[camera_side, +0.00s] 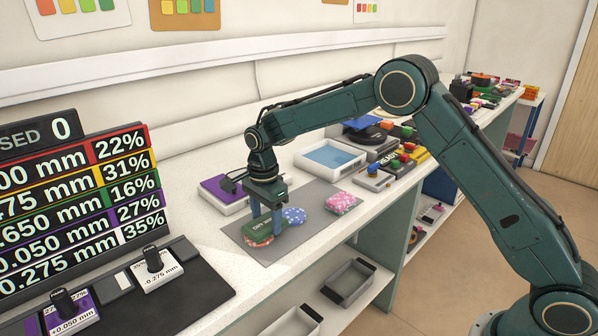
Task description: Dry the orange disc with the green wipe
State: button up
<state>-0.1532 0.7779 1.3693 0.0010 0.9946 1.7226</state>
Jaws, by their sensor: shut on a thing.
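My gripper (267,222) points down over the left part of the grey mat (325,227). It is shut on the green wipe (262,227), a green block with white lettering. The wipe sits low, over an orange-red disc (257,242) of which only an edge shows beneath it. The wipe and fingers hide the rest of the disc. I cannot tell whether the wipe touches it.
A blue spotted disc (293,215) lies just right of my gripper, and a pink spotted disc (341,202) lies farther right. A purple-topped box (222,194) and a blue-lined tray (330,157) stand behind. The bench's front edge is close to the mat.

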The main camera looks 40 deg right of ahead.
aim_at(253, 229)
jog(key=shift+f, duration=0.4)
dwell(0.6)
jog(key=shift+a, duration=0.15)
jog(key=shift+a, duration=1.95)
jog(key=shift+d, duration=2.15)
jog(key=shift+a, duration=0.1)
jog(key=shift+a, duration=2.05)
jog(key=shift+d, duration=0.15)
jog(key=shift+d, duration=2)
